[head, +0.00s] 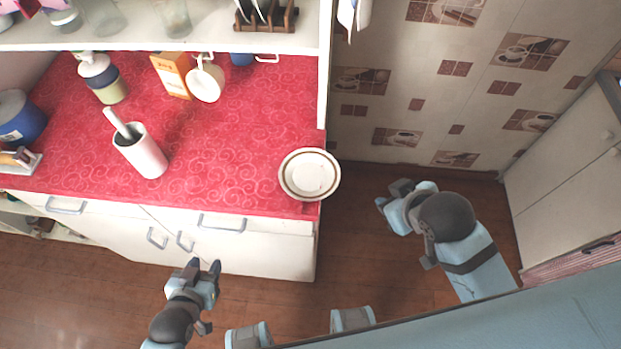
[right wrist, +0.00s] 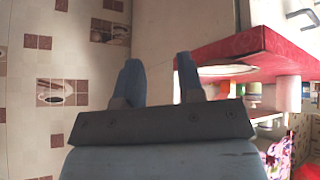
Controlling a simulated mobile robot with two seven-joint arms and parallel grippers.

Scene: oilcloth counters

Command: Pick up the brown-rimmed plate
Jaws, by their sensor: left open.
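The brown-rimmed plate (head: 309,174) is white and round and lies at the right front corner of the red counter, its right side reaching past the counter's edge. In the right wrist view the plate (right wrist: 228,70) shows edge-on at the right. My right gripper (head: 389,195) is to the right of the plate, apart from it, over the gap beside the counter. In the right wrist view its fingers (right wrist: 158,78) stand apart with nothing between them. My left gripper (head: 207,266) is open and empty in front of the counter's drawers, apart from the plate.
A cabinet (head: 575,160) stands at the right.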

